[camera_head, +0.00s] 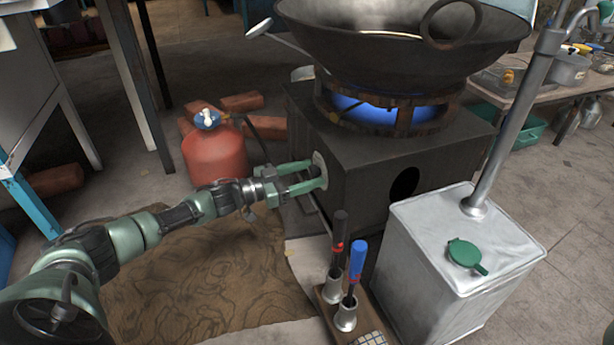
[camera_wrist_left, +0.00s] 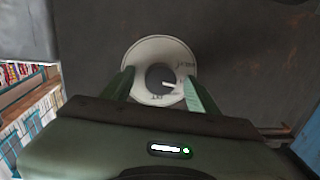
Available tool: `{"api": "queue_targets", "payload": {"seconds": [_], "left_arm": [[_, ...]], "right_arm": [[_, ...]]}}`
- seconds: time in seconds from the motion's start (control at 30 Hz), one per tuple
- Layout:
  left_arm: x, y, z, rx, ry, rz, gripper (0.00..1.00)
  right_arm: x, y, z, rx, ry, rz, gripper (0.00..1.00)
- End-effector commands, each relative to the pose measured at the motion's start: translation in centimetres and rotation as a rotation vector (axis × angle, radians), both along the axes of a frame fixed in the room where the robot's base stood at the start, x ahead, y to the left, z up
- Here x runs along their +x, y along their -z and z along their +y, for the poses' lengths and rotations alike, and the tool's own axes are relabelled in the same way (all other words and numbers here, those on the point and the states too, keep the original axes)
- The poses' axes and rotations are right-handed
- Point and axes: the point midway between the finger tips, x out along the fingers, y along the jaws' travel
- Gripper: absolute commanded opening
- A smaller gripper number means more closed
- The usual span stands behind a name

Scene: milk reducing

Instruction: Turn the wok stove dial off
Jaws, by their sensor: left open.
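The wok stove (camera_head: 400,170) is a dark box with a blue flame burning under a large black wok (camera_head: 390,45). Its dial (camera_wrist_left: 160,80) is a dark knob on a round pale plate (camera_wrist_left: 160,50), with a white mark pointing to the right in the left wrist view. In the head view the plate (camera_head: 320,170) is on the stove's left side. My left gripper (camera_head: 306,178) is open, its two green fingers at the plate, on either side of the knob. Whether they touch the knob is unclear. My right gripper is not in view.
A red gas cylinder (camera_head: 214,152) stands left of the stove, with bricks behind it. A metal canister with a green cap (camera_head: 466,254) stands in front right. Two handled tools (camera_head: 355,262) stand in holders near the front. A table with items is at the right back.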

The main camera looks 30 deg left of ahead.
Motion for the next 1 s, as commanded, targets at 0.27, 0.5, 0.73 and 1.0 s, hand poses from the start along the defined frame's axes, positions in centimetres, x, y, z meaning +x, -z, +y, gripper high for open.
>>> {"api": "queue_targets", "payload": {"seconds": [0.27, 0.5, 0.73, 1.0], "left_arm": [[0.0, 0.0, 0.0, 0.000, 0.000, 0.000, 0.01], [-0.1, 0.0, 0.0, 0.010, 0.001, -0.009, 0.00], [-0.1, 0.0, 0.0, 0.079, 0.000, -0.070, 0.00], [-0.1, 0.0, 0.0, 0.241, 0.000, -0.216, 0.00]], "right_arm": [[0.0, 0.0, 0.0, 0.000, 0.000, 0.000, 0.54], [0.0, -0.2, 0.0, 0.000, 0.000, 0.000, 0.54], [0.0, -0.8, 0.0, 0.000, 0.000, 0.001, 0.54], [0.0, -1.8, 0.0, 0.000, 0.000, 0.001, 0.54]]}}
